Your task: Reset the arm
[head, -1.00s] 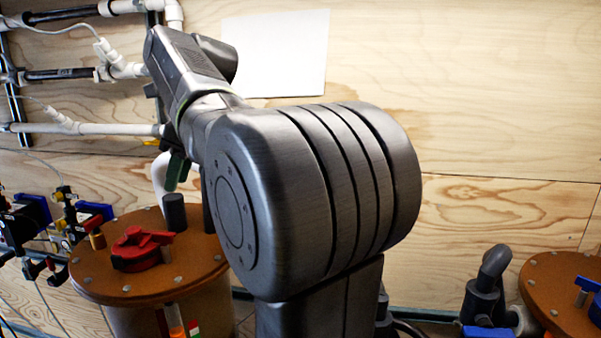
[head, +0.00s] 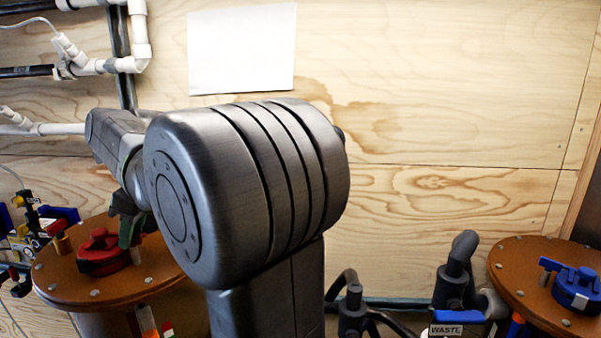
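My arm (head: 245,190) fills the middle of the head view, with its big grey joint nearest the camera. The forearm runs back and to the left, toward the wall. A dark green part shows below the forearm, over the brown filter lid with the red handle (head: 103,253). I cannot tell whether it touches the lid.
The left filter lid (head: 110,285) is under the arm. A right filter lid (head: 535,290) bears a blue handle (head: 577,288). A dark pipe (head: 455,270) and a "WASTE" label (head: 446,330) stand between. White pipes (head: 100,66) and a paper sheet (head: 242,48) are on the wooden wall.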

